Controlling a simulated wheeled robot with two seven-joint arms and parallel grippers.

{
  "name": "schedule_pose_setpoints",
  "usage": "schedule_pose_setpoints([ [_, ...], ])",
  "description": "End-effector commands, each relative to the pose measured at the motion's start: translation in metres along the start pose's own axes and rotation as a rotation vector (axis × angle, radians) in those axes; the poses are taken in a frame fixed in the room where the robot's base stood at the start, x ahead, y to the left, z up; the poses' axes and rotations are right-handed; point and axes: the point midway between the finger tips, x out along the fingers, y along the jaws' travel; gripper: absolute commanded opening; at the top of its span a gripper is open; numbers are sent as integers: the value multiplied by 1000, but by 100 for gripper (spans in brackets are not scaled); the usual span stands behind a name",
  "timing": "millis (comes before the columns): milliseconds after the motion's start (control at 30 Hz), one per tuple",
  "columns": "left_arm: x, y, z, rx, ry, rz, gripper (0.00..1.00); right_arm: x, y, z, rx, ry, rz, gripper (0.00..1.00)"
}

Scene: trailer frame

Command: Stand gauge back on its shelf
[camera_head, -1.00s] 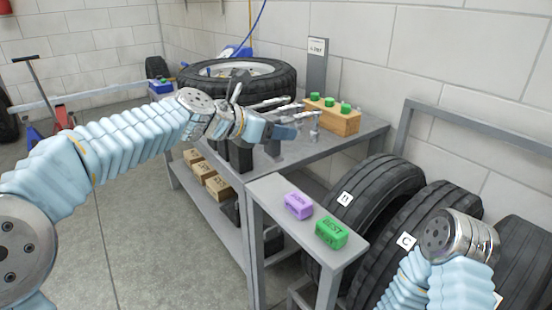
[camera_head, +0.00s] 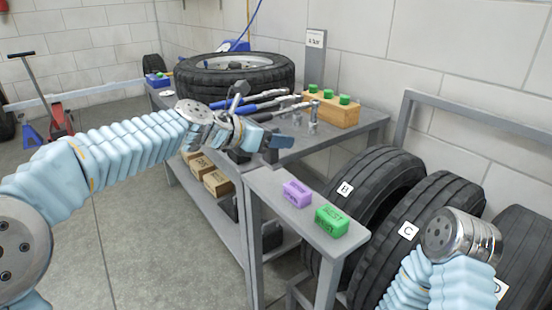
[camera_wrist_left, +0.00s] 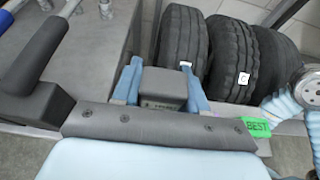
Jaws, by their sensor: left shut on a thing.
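My left gripper (camera_head: 276,145) is shut on a dark grey block, seen between its two blue fingers in the left wrist view. This block, apparently the gauge (camera_wrist_left: 166,86), has small lettering that I cannot read. In the head view the gripper hides most of it. The gripper is above the gap between the workbench (camera_head: 345,137) and a narrow grey shelf (camera_head: 270,186). On the shelf stand a purple block (camera_head: 297,193) and a green block (camera_head: 331,220) marked BEST. The green block also shows in the left wrist view (camera_wrist_left: 257,127). My right gripper is out of view.
Tyres marked B (camera_head: 385,165) and C (camera_head: 430,215) stand right of the shelf. The bench bears a lying tyre (camera_head: 280,75), blue-handled tools (camera_head: 235,104) and a wooden block (camera_head: 335,112) with green caps. Wooden boxes (camera_head: 217,183) sit below. The shelf's near-left end is bare.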

Motion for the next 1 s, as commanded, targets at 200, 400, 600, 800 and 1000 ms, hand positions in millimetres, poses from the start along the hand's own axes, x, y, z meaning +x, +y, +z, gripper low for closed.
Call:
schedule_pose_setpoints([
  [200, 11, 10, -10, 1, -1, 1, 0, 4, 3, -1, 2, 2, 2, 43],
  [400, 26, 13, -39, 0, -1, 1, 0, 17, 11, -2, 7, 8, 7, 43],
  [600, 26, 12, -40, 1, -2, 1, 0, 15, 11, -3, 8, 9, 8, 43],
  [800, 28, 12, -44, 1, -1, 1, 0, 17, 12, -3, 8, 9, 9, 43],
  [1000, 27, 12, -43, 1, -1, 1, 68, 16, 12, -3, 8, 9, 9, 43],
])
